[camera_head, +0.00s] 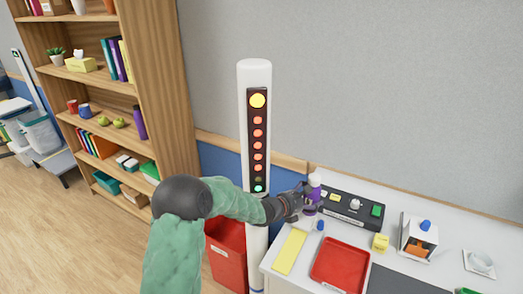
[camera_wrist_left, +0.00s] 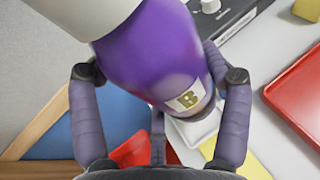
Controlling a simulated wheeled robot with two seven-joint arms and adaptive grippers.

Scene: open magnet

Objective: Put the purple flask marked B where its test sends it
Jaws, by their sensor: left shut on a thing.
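The purple flask (camera_head: 314,192) has a pale top and is at the left end of the black control box. It fills much of the left wrist view (camera_wrist_left: 150,55), where its label reads B. My left gripper (camera_head: 303,201) is shut on the flask, with fingers on both sides of it. The flask leans in the wrist view, and I cannot tell whether its base touches anything. The black control box (camera_head: 345,209) has a knob, a yellow patch and a green patch. A white pillar (camera_head: 255,85) carries a yellow light, several red lights and a green one at the bottom.
A red tray (camera_head: 340,265), a yellow mat (camera_head: 289,251) and a dark mat (camera_head: 400,283) lie on the white table. A red bin (camera_head: 225,255) stands left of it. A yellow block (camera_head: 380,242) and a white device (camera_head: 418,238) stand to the right. A bookcase (camera_head: 172,90) is at left.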

